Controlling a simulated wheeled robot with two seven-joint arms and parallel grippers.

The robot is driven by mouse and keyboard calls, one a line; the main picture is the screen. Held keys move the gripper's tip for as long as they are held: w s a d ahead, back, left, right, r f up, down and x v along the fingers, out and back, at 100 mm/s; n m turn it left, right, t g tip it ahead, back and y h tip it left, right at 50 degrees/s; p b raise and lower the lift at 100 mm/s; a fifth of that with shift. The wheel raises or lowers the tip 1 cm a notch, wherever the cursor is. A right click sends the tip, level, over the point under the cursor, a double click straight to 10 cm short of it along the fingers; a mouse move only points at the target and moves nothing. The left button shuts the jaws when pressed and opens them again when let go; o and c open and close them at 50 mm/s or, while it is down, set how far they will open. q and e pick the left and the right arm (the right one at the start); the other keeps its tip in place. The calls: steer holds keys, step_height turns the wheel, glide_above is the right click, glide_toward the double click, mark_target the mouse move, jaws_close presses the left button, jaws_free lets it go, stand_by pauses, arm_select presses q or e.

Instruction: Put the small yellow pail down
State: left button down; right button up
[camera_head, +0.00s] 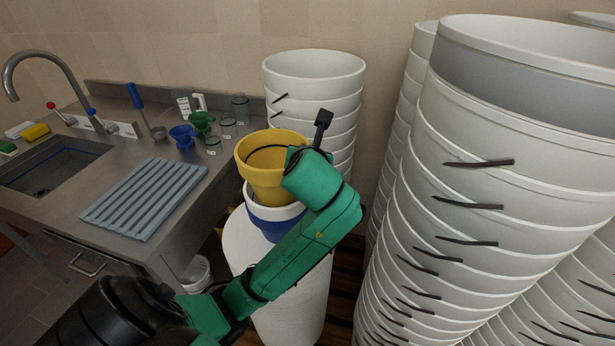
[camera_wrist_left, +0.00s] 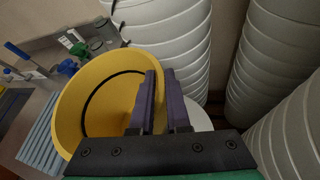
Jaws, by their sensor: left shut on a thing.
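The small yellow pail (camera_head: 262,181) is upright and open-topped in the middle of the head view. It also fills the left of the left wrist view (camera_wrist_left: 78,116), where a dark line curves inside it. My left gripper (camera_wrist_left: 162,77) is shut on the pail's right-hand wall, one finger inside and one outside. In the head view my green wrist hides the fingers. The pail is directly above a white and blue pail (camera_head: 273,222) on a white cylinder (camera_head: 290,302). I cannot tell whether the yellow pail rests in it or hangs just above. My right gripper is not in view.
Tall stacks of white buckets stand behind (camera_head: 314,64) and at right (camera_head: 470,190), close to my arm. At left a steel counter (camera_head: 70,205) has a sink, a blue-grey slatted rack (camera_head: 145,195), funnels and jars. The rack's top looks empty.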

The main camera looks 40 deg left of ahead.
arm_select(q)
step_height(320, 180, down, 6)
steer(key=shift+f, duration=0.1)
steer(key=shift+d, duration=0.1)
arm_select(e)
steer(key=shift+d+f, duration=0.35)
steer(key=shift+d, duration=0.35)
arm_select(q)
steer(key=shift+f, duration=0.15)
steer(key=shift+f, duration=0.25)
steer(key=c, duration=0.9)
jaws_free()
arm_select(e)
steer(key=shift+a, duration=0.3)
